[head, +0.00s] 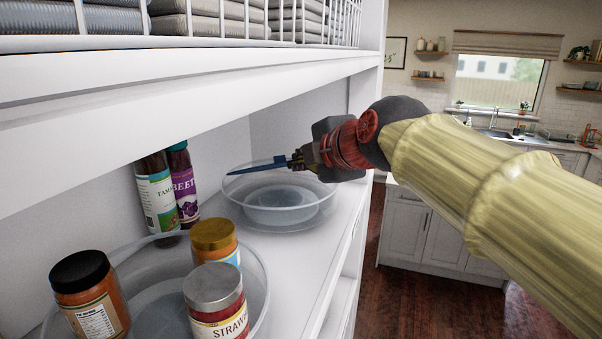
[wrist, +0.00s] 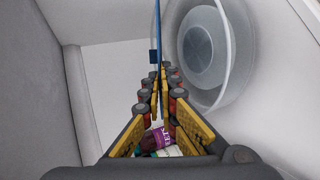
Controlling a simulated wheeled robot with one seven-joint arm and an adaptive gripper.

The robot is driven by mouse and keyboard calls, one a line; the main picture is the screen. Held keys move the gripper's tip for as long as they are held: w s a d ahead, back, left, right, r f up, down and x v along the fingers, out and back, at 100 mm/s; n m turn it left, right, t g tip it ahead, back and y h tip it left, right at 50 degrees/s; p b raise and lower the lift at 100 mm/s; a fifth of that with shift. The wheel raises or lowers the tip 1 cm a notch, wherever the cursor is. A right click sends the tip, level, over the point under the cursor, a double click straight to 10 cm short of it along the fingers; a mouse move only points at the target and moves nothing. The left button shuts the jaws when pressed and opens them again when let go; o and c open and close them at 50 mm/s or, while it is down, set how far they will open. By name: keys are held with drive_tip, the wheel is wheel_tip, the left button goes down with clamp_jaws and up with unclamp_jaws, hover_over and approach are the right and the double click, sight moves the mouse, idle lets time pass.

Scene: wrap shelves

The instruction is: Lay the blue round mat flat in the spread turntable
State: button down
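My gripper (head: 300,160) is shut on the blue round mat (head: 258,167), which shows as a thin blue strip, nearly edge-on, in the head view. In the wrist view the mat (wrist: 157,28) stands as a narrow blue line beyond the fingertips (wrist: 160,85). The mat is above an empty clear turntable (head: 237,190) at the back of the shelf, over its left rear part in the head view. That turntable also shows right of the mat in the wrist view (wrist: 226,70). A second clear turntable (head: 258,280) at front left holds several jars. No label tells which is the spread one.
On the front turntable stand a black-lidded jar (head: 98,300), a yellow-lidded jar (head: 214,240) and a strawberry jar (head: 215,305). An upper shelf (head: 170,100) hangs overhead. The shelf's right strip is clear.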

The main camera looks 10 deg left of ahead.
drive_tip(key=shift+w+a+f+p, duration=0.1)
drive_tip(key=shift+w+f+p, duration=0.05)
drive_tip(key=shift+f, duration=0.7)
drive_tip(key=shift+w+a+f+p, duration=0.1)
drive_tip(key=shift+f+p, duration=0.05)
drive_tip(key=shift+f, duration=0.85)
drive_tip(key=c, duration=2)
unclamp_jaws()
drive_tip(key=shift+c, duration=0.2)
drive_tip(key=b+v, duration=0.2)
drive_tip(key=v, duration=1)
drive_tip(key=shift+b, duration=0.3)
drive_tip(key=shift+d, duration=0.1)
